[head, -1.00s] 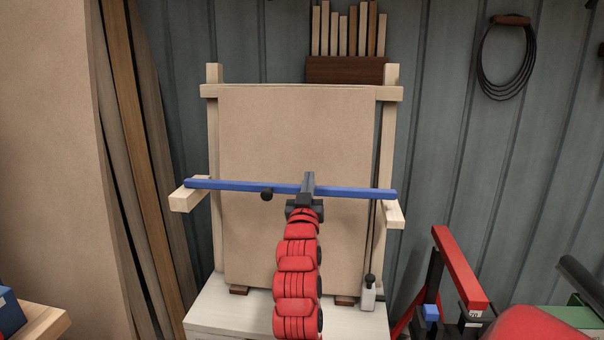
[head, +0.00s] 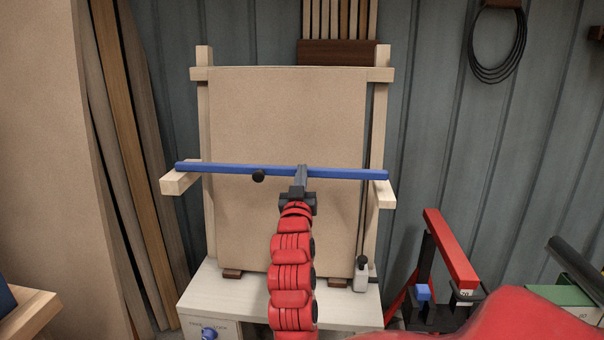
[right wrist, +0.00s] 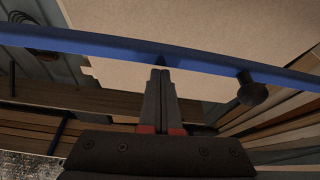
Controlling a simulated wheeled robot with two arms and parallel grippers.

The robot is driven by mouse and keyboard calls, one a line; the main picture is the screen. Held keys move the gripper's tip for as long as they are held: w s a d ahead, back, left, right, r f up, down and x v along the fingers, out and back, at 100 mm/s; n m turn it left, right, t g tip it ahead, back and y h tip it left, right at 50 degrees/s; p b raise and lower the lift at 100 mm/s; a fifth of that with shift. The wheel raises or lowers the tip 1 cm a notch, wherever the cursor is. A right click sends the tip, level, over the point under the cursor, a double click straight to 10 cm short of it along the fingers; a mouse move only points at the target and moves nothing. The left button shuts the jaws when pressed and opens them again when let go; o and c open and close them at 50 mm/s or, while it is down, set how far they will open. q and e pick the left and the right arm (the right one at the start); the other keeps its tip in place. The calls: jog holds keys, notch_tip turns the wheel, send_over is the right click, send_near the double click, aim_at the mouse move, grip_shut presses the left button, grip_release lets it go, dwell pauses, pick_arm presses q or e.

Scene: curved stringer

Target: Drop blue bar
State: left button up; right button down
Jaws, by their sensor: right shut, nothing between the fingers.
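The long blue bar (head: 235,169) lies level across two wooden pegs, the left one (head: 180,183) and the right one (head: 384,193), in front of a tan board. A small black knob (head: 258,176) sits on it left of the middle. My right gripper (head: 301,176) is at the bar's middle, shut and empty. In the right wrist view the closed fingers (right wrist: 160,78) point at the blue bar (right wrist: 90,44), their tips overlapping its lower edge; I cannot tell whether they touch. My left gripper is out of view.
The tan board (head: 285,120) stands in a wooden frame on a pale cabinet (head: 200,295). A red and black stand (head: 450,250) is at lower right. A coiled cable (head: 498,45) hangs on the wall.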

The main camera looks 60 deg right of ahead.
jog(key=s+a+p, duration=0.3)
jog(key=a+p, duration=0.4)
jog(key=a, duration=0.1)
jog(key=shift+s+a+r, duration=0.3)
jog(key=shift+a, duration=0.1)
dwell(0.6)
